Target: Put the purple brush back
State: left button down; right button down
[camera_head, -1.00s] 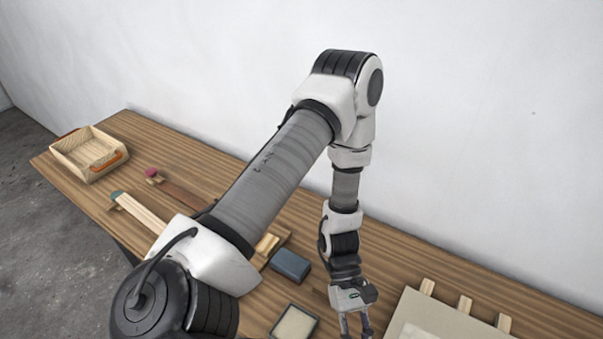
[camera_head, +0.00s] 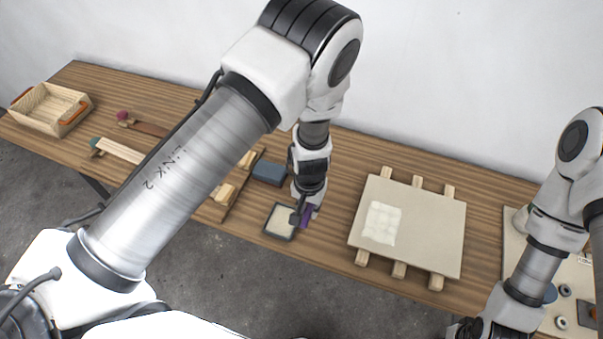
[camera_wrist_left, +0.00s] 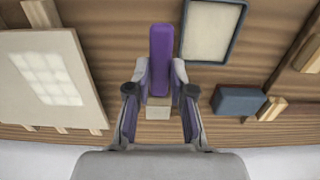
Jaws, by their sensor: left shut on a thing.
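The purple brush (camera_wrist_left: 160,62) is between the fingers of my left gripper (camera_wrist_left: 160,88), which is shut on it. In the left wrist view its long purple body points away from the gripper, with a pale block (camera_wrist_left: 158,108) at its near end. In the head view my left gripper (camera_head: 303,212) points down at the front of the bench, and a bit of the purple brush (camera_head: 308,216) shows there. The brush is just beside a dark-rimmed tray with a pale inside (camera_head: 268,231). I cannot tell whether the brush touches the bench. My right gripper is out of view.
A blue-grey block (camera_head: 269,172) lies behind the tray. A pale board on wooden slats (camera_head: 440,225) is to the right. A wooden crate (camera_head: 45,115) and strips with coloured knobs are at left. My right arm is over the right end, near small round parts (camera_head: 562,322).

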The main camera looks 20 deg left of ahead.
pick_arm(q)
jog(key=w+a+b, duration=0.1)
jog(key=w+b, duration=0.1)
jog(key=w+a+f+b, duration=0.1)
jog(key=w+b, duration=0.1)
jog(key=w+a+f+b, duration=0.1)
jog(key=w+b, duration=0.1)
jog(key=w, duration=0.1)
jog(key=shift+b, duration=0.35)
jog(key=w+b, duration=0.1)
jog(key=w, duration=0.1)
jog(key=w+a+b, duration=0.1)
jog(key=w, duration=0.1)
jog(key=w+b, duration=0.1)
jog(key=w, duration=0.1)
jog(key=shift+w+a, duration=0.15)
jog(key=shift+a, duration=0.15)
jog(key=shift+w+a+f, duration=0.15)
jog(key=f+b, duration=0.2)
jog(key=shift+s+f+b, duration=0.25)
jog(key=shift+b, duration=0.05)
jog(key=shift+w, duration=0.2)
jog(key=shift+s+f, duration=0.15)
jog(key=shift+f, duration=0.2)
